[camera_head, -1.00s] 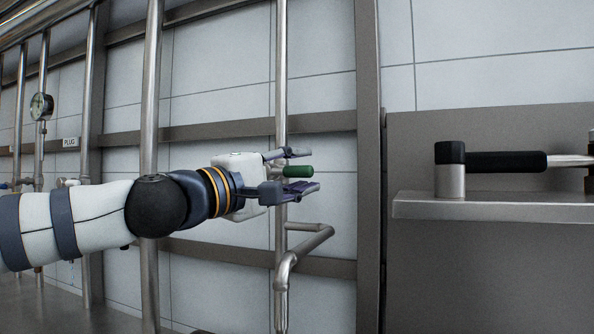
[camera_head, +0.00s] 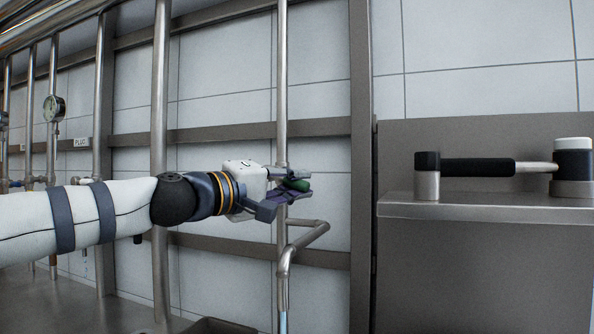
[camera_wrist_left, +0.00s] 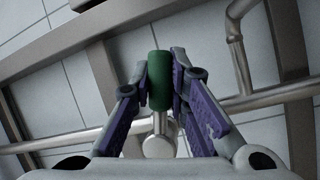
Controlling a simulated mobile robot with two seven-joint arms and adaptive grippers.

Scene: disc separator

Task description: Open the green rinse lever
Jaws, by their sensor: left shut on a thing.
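The green rinse lever (camera_head: 299,184) sits on the vertical steel pipe (camera_head: 281,90), at the middle of the head view. My left gripper (camera_head: 296,187) reaches it from the left, and its fingers are shut on the green grip. In the left wrist view the green grip (camera_wrist_left: 159,82) stands between the two purple-padded fingertips, with a round metal valve stem below it. The bent spout (camera_head: 305,238) hangs below the lever. A thin pale-blue streak (camera_head: 283,322) shows under the spout's lower end and looks like water. My right gripper is out of view.
A vertical pipe (camera_head: 159,110) stands near my left arm. A gauge (camera_head: 54,108) and a "PLUG" label (camera_head: 81,142) are at the left. A dark tray edge (camera_head: 215,325) shows at the bottom.

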